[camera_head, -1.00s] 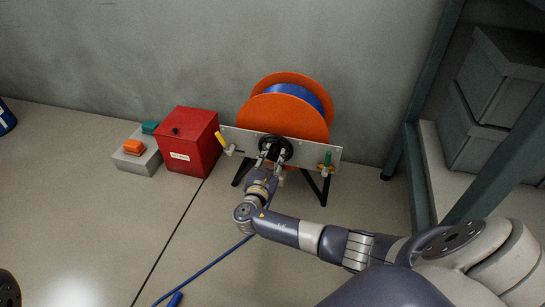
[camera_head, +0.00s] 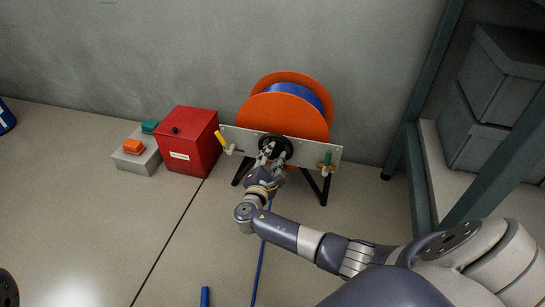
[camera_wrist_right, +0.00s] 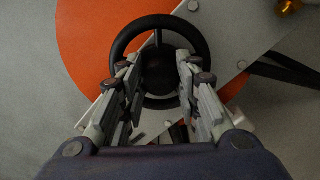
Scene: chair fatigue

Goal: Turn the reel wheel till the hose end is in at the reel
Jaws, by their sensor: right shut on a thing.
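The orange reel (camera_head: 290,115) stands against the wall with blue hose (camera_head: 300,90) wound on it. Its black wheel (camera_head: 289,147) is on the grey front plate; it also shows in the right wrist view (camera_wrist_right: 119,45). My right gripper (camera_head: 268,151) is at the wheel, its fingers on both sides of the dark hub in the right wrist view (camera_wrist_right: 158,68), shut on it. The loose hose (camera_head: 261,265) runs down across the floor, partly hidden by my arm. A thicker blue piece (camera_head: 205,296), perhaps the hose end, lies at the bottom edge. My left gripper is not seen.
A red box (camera_head: 190,142) and a grey box with orange and green buttons (camera_head: 142,158) stand left. A shelf frame (camera_head: 420,170) with grey boxes stands right.

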